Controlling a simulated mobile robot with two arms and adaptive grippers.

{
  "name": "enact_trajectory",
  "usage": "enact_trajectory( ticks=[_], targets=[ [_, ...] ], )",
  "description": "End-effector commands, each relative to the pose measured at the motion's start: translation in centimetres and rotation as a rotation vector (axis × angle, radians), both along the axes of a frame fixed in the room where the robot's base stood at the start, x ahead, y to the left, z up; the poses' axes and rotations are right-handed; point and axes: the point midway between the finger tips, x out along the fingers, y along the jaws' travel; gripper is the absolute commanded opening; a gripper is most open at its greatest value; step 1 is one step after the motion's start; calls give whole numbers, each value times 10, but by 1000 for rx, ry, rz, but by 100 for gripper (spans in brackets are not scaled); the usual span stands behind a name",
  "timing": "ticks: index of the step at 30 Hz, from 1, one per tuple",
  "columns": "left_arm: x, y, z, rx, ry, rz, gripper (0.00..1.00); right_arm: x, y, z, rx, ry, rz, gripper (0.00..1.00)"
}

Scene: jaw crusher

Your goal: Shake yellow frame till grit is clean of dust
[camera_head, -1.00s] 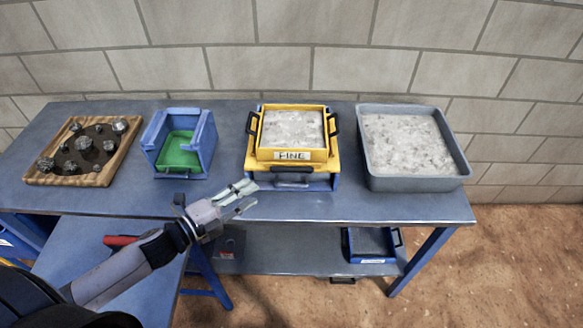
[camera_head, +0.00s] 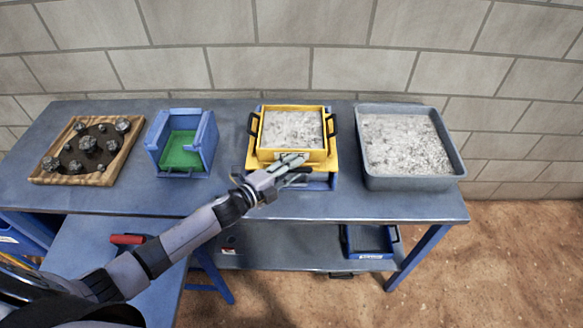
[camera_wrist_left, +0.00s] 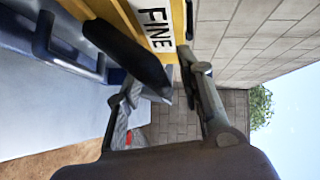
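The yellow frame (camera_head: 292,154) holds grey grit (camera_head: 291,129) and has a black handle at each side. It sits on a wider yellow tier (camera_head: 250,163) over a blue base. Its front label reads FINE in the left wrist view (camera_wrist_left: 155,23). My left gripper (camera_head: 304,166) is in front of the frame's lower front, covering most of the label in the head view. In the left wrist view its fingers (camera_wrist_left: 182,88) are apart with nothing held between them. I cannot tell whether they touch the frame. My right gripper is not in view.
A grey tray (camera_head: 366,172) of pale grit stands to the right. A blue box with a green floor (camera_head: 180,157) and a wooden tray (camera_head: 38,176) of rocks stand to the left. A blue bin (camera_head: 368,241) is on the lower shelf. The bench front is mostly clear.

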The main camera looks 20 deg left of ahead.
Motion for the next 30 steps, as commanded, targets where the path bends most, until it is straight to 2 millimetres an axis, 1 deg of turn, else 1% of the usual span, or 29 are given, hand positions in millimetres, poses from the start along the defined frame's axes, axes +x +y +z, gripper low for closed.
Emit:
enact_trajectory(
  ticks=[7,22,30],
  targets=[
    [0,0,-1,0,0,0,34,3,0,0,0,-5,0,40],
    [0,0,0,0,1,0,1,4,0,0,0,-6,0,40],
    [0,0,-1,1,0,0,0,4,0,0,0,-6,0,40]
  ],
)
